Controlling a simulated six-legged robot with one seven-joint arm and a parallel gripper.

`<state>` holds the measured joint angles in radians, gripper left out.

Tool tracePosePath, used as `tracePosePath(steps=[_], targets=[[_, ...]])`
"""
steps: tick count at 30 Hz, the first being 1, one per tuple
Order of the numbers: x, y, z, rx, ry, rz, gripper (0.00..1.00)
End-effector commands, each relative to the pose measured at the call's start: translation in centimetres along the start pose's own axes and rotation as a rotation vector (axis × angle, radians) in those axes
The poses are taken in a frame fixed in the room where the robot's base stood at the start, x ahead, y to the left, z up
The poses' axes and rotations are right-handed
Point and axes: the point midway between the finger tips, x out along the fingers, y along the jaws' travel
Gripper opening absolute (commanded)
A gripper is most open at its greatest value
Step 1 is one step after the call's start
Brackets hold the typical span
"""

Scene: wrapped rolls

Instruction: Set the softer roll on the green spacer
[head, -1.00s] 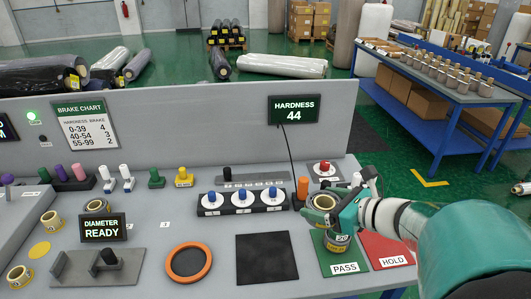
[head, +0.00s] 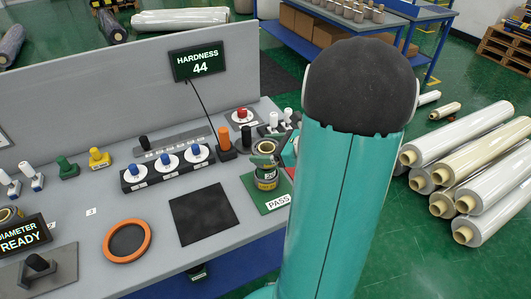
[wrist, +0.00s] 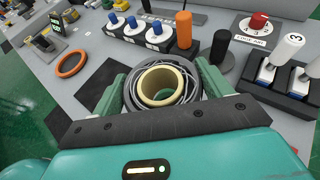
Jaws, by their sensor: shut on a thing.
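My gripper (head: 264,163) is shut on a roll (head: 266,183) with a cream core and grey wrapping. The wrist view shows the roll (wrist: 188,91) upright between my two green fingers, its core facing up. In the head view the roll is over the green PASS mat (head: 276,205); I cannot tell whether it touches it. A small green upright piece (head: 67,168) stands at the left beside a yellow one (head: 98,158); I cannot tell whether it is the green spacer. Another roll (head: 9,214) is partly hidden by the diameter display. The hardness display (head: 200,62) reads 44.
A black pad (head: 203,215) and an orange ring (head: 127,240) lie left of the mat. A blue-knobbed block (head: 168,167), an orange post (head: 224,138) and a red-knobbed dial (head: 241,116) stand behind. My arm hides the bench's right end.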

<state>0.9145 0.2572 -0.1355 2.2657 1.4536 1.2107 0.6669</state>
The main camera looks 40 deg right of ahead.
Motion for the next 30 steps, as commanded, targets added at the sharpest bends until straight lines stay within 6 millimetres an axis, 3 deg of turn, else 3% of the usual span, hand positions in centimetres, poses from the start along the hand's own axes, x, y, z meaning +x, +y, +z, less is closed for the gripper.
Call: tracePosePath(steps=[4, 19, 20, 23, 30], targets=[[0.8, 0.1, -1.8, 0.003, 0.0, 0.002, 0.47], [1.1, 0.1, -2.5, 0.002, 0.0, 0.001, 0.47], [1.1, 0.1, -2.6, 0.002, 0.0, 0.001, 0.8], [1.1, 0.1, -2.5, 0.001, 0.0, 0.001, 0.99], [1.1, 0.1, -2.5, 0.002, 0.0, 0.001, 0.99]])
